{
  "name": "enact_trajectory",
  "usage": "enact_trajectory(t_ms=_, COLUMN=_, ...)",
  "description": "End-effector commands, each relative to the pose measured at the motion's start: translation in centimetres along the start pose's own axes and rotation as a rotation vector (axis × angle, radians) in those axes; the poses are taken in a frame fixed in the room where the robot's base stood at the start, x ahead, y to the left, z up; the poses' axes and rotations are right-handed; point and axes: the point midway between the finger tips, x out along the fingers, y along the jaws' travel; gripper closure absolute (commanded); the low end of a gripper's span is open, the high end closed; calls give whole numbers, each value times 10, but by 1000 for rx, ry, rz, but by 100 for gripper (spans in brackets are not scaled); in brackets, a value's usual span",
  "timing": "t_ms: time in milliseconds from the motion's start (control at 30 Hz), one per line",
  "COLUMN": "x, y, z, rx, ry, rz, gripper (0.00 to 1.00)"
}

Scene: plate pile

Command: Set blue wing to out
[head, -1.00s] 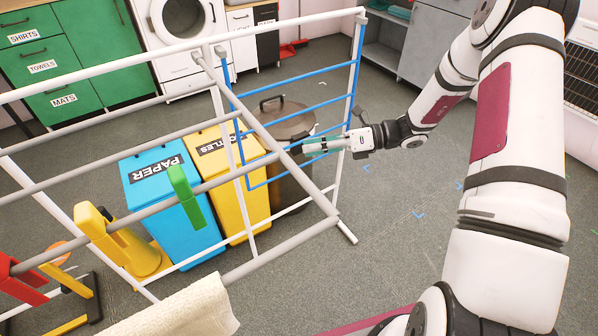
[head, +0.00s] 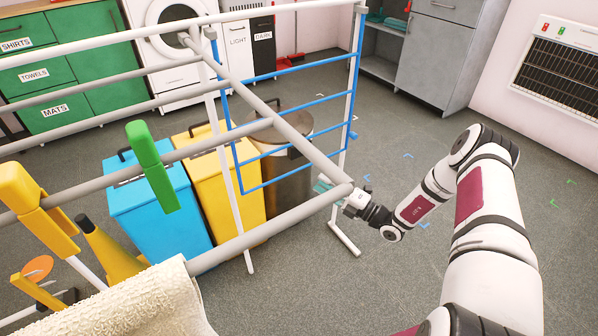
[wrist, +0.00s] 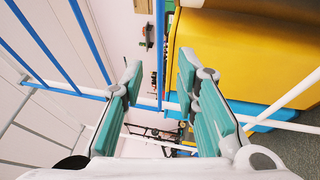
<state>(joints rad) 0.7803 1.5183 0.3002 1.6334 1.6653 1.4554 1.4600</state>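The blue wing (head: 290,115), a frame of blue bars, hangs down at the right end of the drying rack, close to the white legs. Blue bars (wrist: 87,45) also show in the wrist view, one upright in line with the gap between my fingers.
Grey rails of the drying rack (head: 85,110) cross the left side, bearing green and yellow clips and a cream towel (head: 135,305). Blue (head: 150,210), yellow (head: 228,185) and brown bins stand beneath. Floor (head: 400,130) to the right is clear.

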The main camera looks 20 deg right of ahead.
Motion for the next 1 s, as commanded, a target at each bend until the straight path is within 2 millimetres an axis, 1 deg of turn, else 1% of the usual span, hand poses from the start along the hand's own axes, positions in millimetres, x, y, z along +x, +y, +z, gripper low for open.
enact_trajectory(t_ms=33, x=12, y=-1, z=-1, rx=-1, ry=4, rz=1, gripper=72)
enact_trajectory(t_ms=300, x=63, y=-2, z=-2, rx=-1, ry=5, rz=0, gripper=72)
enact_trajectory(t_ms=400, x=78, y=-1, z=-2, rx=-2, ry=4, rz=0, gripper=72)
enact_trajectory(t_ms=500, x=88, y=-1, z=-1, rx=-2, ry=4, rz=0, gripper=72)
enact_trajectory(t_ms=700, x=98, y=-1, z=-1, rx=-1, ry=2, rz=-1, gripper=72)
enact_trajectory(t_ms=933, x=99, y=0, z=-1, rx=-1, ry=2, rz=-1, gripper=72)
enact_trajectory(t_ms=967, x=99, y=0, z=-1, rx=-1, ry=2, rz=-1, gripper=74)
enact_trajectory(t_ms=1000, x=98, y=0, z=-1, rx=-1, ry=2, rz=-1, gripper=83)
